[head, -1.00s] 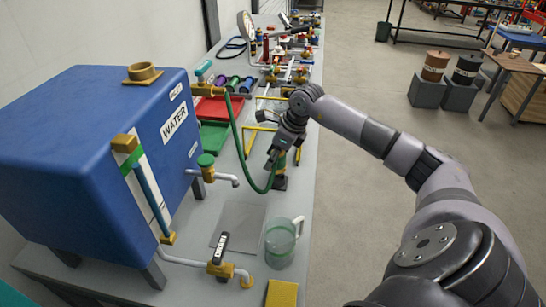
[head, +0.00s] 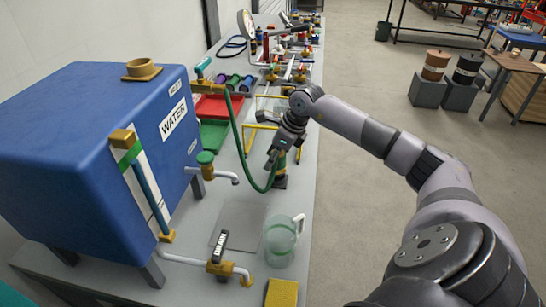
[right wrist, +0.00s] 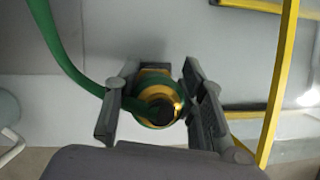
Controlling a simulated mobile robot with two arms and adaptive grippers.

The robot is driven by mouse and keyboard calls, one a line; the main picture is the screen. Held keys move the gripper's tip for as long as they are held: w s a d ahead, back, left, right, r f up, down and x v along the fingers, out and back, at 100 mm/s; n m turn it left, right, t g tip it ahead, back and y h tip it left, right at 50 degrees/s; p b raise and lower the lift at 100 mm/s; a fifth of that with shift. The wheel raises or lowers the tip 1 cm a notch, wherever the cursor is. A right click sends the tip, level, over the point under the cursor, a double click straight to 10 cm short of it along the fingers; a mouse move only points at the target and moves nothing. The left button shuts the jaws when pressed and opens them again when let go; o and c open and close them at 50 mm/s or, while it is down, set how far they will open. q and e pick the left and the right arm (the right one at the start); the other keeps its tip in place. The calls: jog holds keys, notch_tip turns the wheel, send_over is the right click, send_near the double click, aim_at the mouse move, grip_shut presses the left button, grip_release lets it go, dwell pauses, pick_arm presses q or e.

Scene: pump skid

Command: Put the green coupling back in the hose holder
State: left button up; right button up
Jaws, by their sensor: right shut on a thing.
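The green coupling (right wrist: 158,98), a brass body with a green ring, sits between the two fingers of my right gripper (right wrist: 157,112) in the right wrist view. In the head view my right gripper (head: 284,150) points down over the bench, shut on the coupling (head: 281,162). The green hose (head: 240,140) loops down from a brass outlet and up to the coupling. My left gripper is not in view.
A yellow frame (head: 252,138) stands close beside the gripper. The blue water tank (head: 100,160), a green-handled tap (head: 206,166) and a clear jug (head: 280,240) are on the bench. Red and green trays (head: 214,134) lie behind. A grey plate (head: 236,228) lies left of the jug.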

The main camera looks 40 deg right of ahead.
jog(key=shift+f+b, duration=1.05)
jog(key=shift+f, duration=0.3)
jog(key=o, duration=1.3)
jog(key=shift+o, duration=0.2)
jog(key=shift+s+d+r, duration=0.15)
jog(key=shift+r, duration=0.3)
jog(key=v, duration=1.1)
